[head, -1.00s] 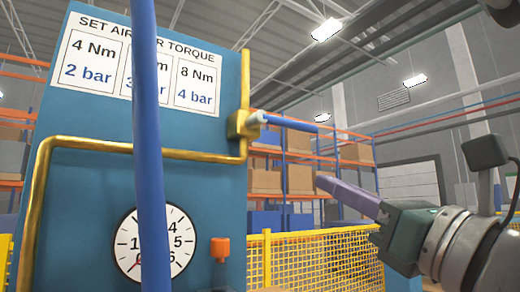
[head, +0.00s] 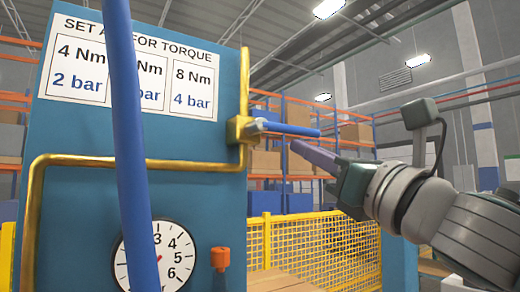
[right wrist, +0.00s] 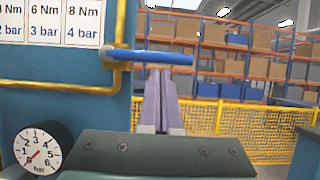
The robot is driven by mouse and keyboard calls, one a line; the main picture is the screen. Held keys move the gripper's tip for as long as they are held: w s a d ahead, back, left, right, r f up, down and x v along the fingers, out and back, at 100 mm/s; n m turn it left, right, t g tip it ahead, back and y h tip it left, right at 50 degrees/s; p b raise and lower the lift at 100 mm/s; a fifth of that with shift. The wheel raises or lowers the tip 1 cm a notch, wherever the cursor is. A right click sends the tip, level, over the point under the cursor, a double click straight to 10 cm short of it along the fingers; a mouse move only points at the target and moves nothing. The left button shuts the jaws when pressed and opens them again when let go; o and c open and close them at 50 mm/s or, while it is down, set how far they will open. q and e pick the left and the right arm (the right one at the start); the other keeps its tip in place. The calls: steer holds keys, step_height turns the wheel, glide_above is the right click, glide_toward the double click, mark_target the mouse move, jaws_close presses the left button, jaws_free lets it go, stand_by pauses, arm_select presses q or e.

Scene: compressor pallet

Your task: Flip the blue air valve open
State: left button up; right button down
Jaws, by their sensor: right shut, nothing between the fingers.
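The blue air valve handle (head: 290,129) sticks out to the right, roughly level, from a brass valve body (head: 243,129) on the pipe at the panel's right edge. In the right wrist view the blue handle (right wrist: 150,57) crosses just beyond the fingertips. My right gripper (head: 296,146) is shut and empty, its purple fingers pointing at the handle from just below. In the right wrist view the shut fingers (right wrist: 159,78) reach up to the handle's underside; I cannot tell whether they touch. My left gripper is not in view.
A blue panel (head: 90,215) carries a torque chart (head: 130,68), a pressure gauge (head: 158,256) and an orange knob (head: 220,258). A blue hose (head: 128,150) hangs in front. A yellow mesh fence (head: 320,248) and shelves with boxes stand behind.

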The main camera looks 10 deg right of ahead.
steer(key=shift+d+r+n+y, duration=0.1)
steer(key=shift+r+n+y, duration=0.1)
steer(key=shift+n+y, duration=0.3)
steer(key=shift+w+d+r+n+g+y, duration=0.1)
steer(key=shift+r+n+g+y, duration=0.2)
steer(key=shift+n, duration=0.4)
steer(key=r+n+y, duration=0.1)
steer(key=n, duration=0.1)
steer(key=r+n+g+p, duration=0.1)
steer(key=n, duration=0.1)
steer(key=shift+d+n+y, duration=0.2)
steer(key=shift+n+y, duration=0.1)
steer(key=shift+y, duration=0.1)
step_height(320, 180, up, 6)
steer(key=n+g+y+p, duration=0.2)
steer(key=n+g, duration=0.4)
steer(key=n, duration=0.6)
glide_above(313, 131)
steer(key=s+a, duration=0.3)
steer(key=shift+s+a+r+n+g+h, duration=0.1)
steer(key=shift+a+r+n+g, duration=0.2)
steer(key=shift+n, duration=0.45)
steer(key=shift+a+r+n+g+h, duration=0.15)
steer(key=shift+a+n, duration=0.25)
steer(key=shift+n, duration=0.4)
steer(key=shift+s+a+r+n+g+h, duration=0.1)
steer(key=shift+a+n+g, duration=0.2)
steer(key=shift+n, duration=0.45)
steer(key=shift+a, duration=0.1)
steer(key=shift+w, duration=0.1)
